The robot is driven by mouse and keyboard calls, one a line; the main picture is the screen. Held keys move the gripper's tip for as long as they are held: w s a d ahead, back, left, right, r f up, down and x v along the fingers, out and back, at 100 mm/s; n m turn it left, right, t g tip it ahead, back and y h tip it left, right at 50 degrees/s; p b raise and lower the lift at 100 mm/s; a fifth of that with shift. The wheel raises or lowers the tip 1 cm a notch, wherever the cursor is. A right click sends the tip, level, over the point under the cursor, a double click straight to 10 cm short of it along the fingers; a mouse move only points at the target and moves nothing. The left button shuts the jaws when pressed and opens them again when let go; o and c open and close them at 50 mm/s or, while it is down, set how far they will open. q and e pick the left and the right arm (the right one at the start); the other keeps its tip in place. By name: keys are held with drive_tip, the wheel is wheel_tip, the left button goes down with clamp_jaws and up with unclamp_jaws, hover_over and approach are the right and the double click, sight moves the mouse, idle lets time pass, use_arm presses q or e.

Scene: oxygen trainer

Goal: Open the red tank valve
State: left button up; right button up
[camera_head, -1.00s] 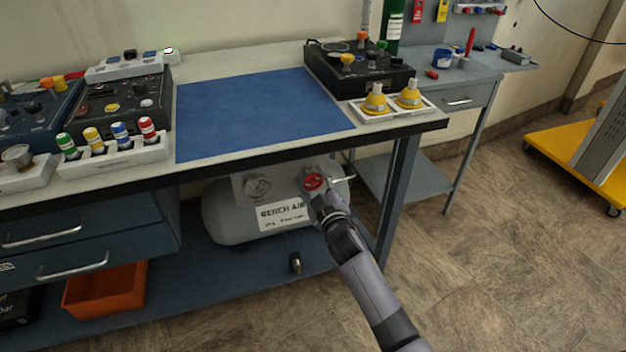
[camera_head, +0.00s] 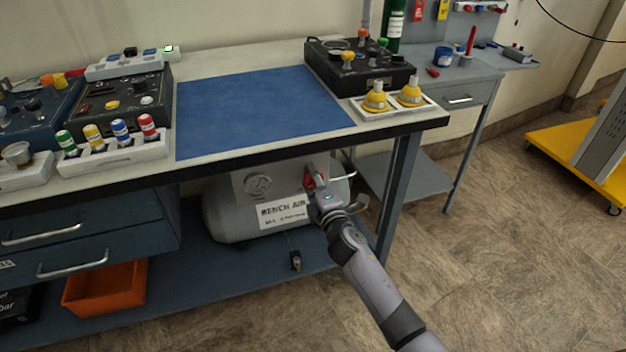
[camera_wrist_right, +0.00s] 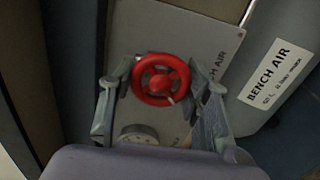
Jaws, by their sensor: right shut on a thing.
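The red tank valve is a small round handwheel (camera_wrist_right: 166,66) on the front of the grey air tank (camera_head: 232,222) under the bench. In the head view the red wheel (camera_head: 322,179) is partly hidden by my right gripper (camera_head: 317,187). In the wrist view one finger of my right gripper (camera_wrist_right: 161,84) lies on each side of the wheel, and the gripper is shut on it. How far the valve is turned cannot be told. My left gripper is not in view.
A pressure gauge (camera_head: 258,185) and a white BENCH AIR label (camera_head: 283,212) are left of the valve. The bench's underside is close above, and a bench leg (camera_head: 398,195) stands to the right. The floor in front is free.

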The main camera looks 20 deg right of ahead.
drive_tip(key=n, duration=0.4)
drive_tip(key=shift+n, duration=1.4)
drive_tip(key=shift+f+n, duration=0.1)
drive_tip(key=shift+n, duration=0.6)
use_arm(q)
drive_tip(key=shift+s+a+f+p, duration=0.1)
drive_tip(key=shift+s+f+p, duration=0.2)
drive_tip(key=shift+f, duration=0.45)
use_arm(e)
drive_tip(key=shift+n, duration=0.3)
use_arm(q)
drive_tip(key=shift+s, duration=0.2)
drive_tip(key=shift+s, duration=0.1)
use_arm(e)
drive_tip(key=o, duration=1.2)
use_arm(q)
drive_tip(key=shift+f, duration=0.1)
use_arm(e)
drive_tip(key=shift+s, duration=0.1)
